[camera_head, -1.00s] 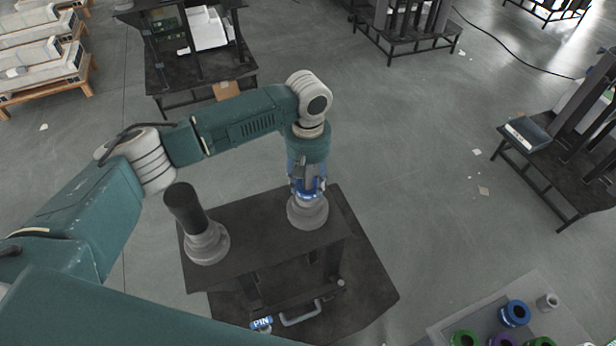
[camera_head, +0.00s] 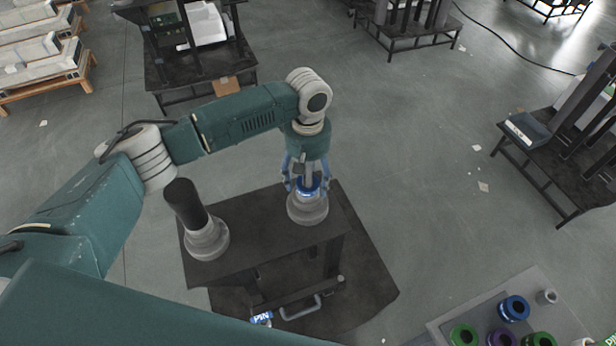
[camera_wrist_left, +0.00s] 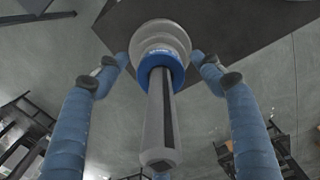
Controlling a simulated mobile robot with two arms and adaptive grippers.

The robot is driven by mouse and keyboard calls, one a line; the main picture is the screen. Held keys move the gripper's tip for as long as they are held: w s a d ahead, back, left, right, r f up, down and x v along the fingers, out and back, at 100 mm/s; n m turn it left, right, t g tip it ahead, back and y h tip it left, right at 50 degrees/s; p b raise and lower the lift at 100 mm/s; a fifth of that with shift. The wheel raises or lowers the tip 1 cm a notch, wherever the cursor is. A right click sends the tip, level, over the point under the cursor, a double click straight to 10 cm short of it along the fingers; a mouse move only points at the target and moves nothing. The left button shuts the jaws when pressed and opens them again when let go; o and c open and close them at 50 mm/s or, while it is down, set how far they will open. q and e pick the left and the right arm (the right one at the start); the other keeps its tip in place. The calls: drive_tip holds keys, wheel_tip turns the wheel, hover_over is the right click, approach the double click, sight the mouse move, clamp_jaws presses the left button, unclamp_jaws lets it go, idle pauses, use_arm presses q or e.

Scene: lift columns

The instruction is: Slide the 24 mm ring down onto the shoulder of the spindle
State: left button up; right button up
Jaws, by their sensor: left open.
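The spindle (camera_head: 308,208) stands upright on the dark stand, with a wide grey stepped base and a thinner grey shaft. The blue ring (camera_head: 308,184) is around the shaft, low down at the top of the stepped base. It also shows in the left wrist view (camera_wrist_left: 161,66), around the shaft against the grey shoulder (camera_wrist_left: 160,38); I cannot tell whether it is fully seated. My left gripper (camera_head: 305,182) points down over the spindle, its blue fingers spread on either side. In the wrist view the left gripper (camera_wrist_left: 160,72) is open, both fingertips clear of the ring. My right gripper is not in view.
A second base with a tall black cylinder (camera_head: 184,205) stands on the same stand (camera_head: 265,235), left of the spindle. A grey table (camera_head: 455,318) at lower right holds several coloured rings. Other dark benches stand farther back; open floor lies to the right.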

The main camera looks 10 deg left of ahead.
use_arm(q)
wheel_tip(320, 180, up, 12)
drive_tip(key=shift+f, duration=0.1)
idle(0.9)
